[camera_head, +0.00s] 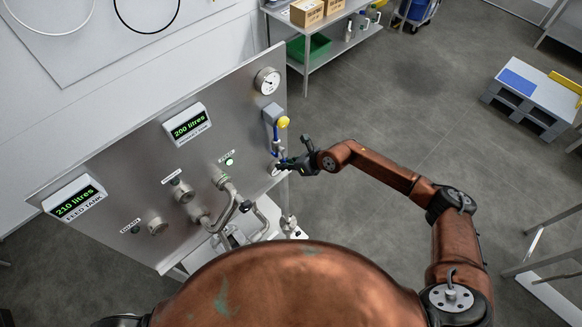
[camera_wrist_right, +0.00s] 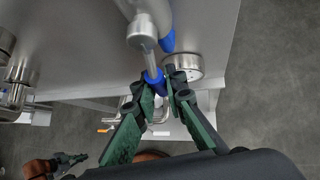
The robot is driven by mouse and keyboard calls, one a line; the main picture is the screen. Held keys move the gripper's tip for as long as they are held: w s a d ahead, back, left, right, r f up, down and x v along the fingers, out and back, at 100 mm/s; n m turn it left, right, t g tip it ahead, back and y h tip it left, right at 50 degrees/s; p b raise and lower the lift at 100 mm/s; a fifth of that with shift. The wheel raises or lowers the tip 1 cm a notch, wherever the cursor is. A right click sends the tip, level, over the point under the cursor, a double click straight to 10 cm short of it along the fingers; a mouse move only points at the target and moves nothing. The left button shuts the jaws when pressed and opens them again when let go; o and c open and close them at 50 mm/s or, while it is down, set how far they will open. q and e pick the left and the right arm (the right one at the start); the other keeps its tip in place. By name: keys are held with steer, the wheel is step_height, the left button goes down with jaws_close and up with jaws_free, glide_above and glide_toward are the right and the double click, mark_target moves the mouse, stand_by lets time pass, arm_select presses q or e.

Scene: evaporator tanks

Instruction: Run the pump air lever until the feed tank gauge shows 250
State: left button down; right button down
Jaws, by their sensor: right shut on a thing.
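The feed tank gauge (camera_head: 74,199) is a lit display at the panel's left and reads 210 litres. A second display (camera_head: 187,125) above the middle reads 200 litres. My right gripper (camera_head: 283,163) is at the panel's right edge, shut on the blue-tipped pump air lever. In the right wrist view my right gripper's green-padded fingers (camera_wrist_right: 162,82) close around the blue end of the lever (camera_wrist_right: 151,73), whose metal shaft runs up. The fingers hide part of the grip. My left gripper (camera_wrist_right: 68,159) appears small at the lower left; its jaws are unclear.
A round dial (camera_head: 267,80) and a yellow knob (camera_head: 283,122) are above the lever. Another round dial (camera_wrist_right: 187,66) sits close beside my right fingers. Pipes (camera_head: 228,207) jut from the panel. A green lamp (camera_head: 229,161) is lit.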

steer(key=shift+d, duration=0.1)
stand_by(0.4)
steer(key=c, duration=2)
jaws_free()
steer(key=shift+f, duration=0.1)
steer(key=shift+o, duration=0.2)
steer(key=v, duration=1.2)
stand_by(3.6)
